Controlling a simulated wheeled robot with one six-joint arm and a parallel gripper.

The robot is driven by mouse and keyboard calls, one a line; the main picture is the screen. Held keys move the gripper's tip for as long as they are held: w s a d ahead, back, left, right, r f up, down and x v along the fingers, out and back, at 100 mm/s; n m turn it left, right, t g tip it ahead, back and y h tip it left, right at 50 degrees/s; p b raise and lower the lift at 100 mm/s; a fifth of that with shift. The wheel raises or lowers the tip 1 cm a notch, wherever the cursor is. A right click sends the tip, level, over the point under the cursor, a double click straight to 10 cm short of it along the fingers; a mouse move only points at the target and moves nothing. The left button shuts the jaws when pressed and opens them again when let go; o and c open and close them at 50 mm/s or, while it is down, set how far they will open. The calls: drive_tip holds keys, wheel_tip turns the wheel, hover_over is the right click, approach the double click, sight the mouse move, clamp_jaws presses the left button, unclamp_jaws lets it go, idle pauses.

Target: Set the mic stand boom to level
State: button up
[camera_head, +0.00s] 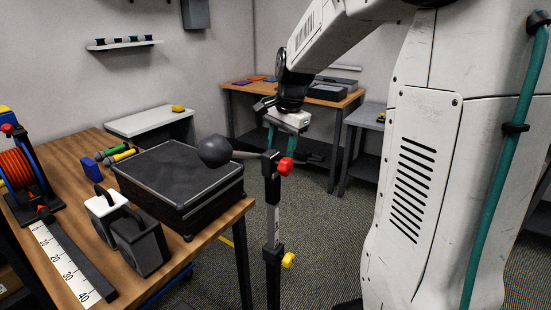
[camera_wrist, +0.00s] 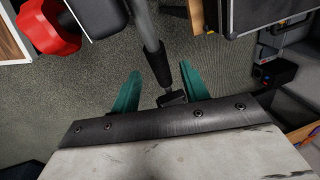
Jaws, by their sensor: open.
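The mic stand (camera_head: 273,222) stands upright beside the near table's right edge, with a red knob (camera_head: 286,166) at its top and a yellow knob (camera_head: 288,260) lower down. My gripper (camera_head: 286,143) is behind and above the stand's top, pointing down. In the wrist view, my open gripper (camera_wrist: 162,72) has one teal finger on each side of the boom's black-sleeved end (camera_wrist: 162,68), with gaps visible. The red knob (camera_wrist: 50,30) shows at upper left. The boom's exact tilt is hard to tell.
The wooden table (camera_head: 225,222) holds a black case (camera_head: 180,180), a red cable reel (camera_head: 18,168), a measuring strip (camera_head: 67,262) and grey-and-white holders (camera_head: 140,240). A workbench (camera_head: 350,98) stands at the back. Carpet around the stand is clear.

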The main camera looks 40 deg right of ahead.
drive_tip(key=f, duration=0.5)
drive_tip(key=shift+w+f, duration=0.1)
drive_tip(key=shift+w, duration=0.3)
